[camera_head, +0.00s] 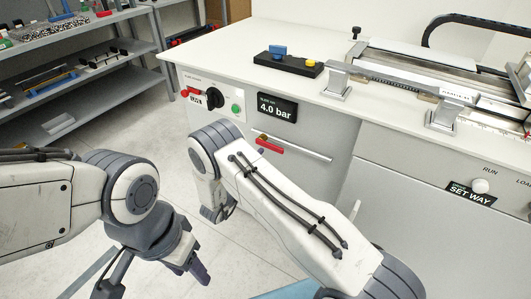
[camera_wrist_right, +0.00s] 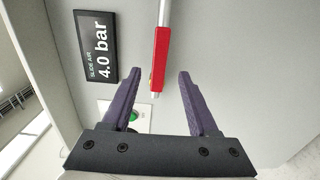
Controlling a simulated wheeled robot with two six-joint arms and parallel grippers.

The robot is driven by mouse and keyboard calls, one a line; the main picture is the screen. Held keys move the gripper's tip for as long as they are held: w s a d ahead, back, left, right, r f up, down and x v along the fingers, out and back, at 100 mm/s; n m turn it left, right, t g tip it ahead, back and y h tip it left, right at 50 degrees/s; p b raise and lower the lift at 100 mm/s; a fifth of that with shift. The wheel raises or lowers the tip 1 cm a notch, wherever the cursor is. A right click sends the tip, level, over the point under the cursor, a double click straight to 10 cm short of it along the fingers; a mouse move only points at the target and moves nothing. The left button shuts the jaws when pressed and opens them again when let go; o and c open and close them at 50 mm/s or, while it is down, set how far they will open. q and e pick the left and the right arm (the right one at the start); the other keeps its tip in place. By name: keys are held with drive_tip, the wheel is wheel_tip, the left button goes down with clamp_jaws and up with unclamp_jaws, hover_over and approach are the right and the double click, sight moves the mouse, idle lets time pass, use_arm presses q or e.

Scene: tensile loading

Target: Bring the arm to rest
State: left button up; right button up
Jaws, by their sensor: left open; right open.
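My left gripper (camera_head: 190,267) hangs low at the left in the head view, its purple fingers pointing down over the floor, with nothing seen between them. My right arm (camera_head: 285,205) reaches in from the bottom right, in front of the cabinet. My right gripper (camera_wrist_right: 159,80) is open and empty in the right wrist view. Its fingers point towards the cabinet front, with the red handle sleeve (camera_wrist_right: 161,52) on a silver bar beyond the gap between them, seemingly apart from them. In the head view the right fingers are hidden or not clearly visible.
The white machine bench (camera_head: 240,55) carries a black block with blue and yellow parts (camera_head: 288,62) and metal clamps (camera_head: 380,75). Its front has a 4.0 bar display (camera_head: 277,109), a black knob (camera_head: 214,97) and a red handle (camera_head: 270,146). Grey shelves (camera_head: 85,80) stand back left. Open floor lies between.

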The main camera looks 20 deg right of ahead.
drive_tip(key=shift+v, duration=1.1)
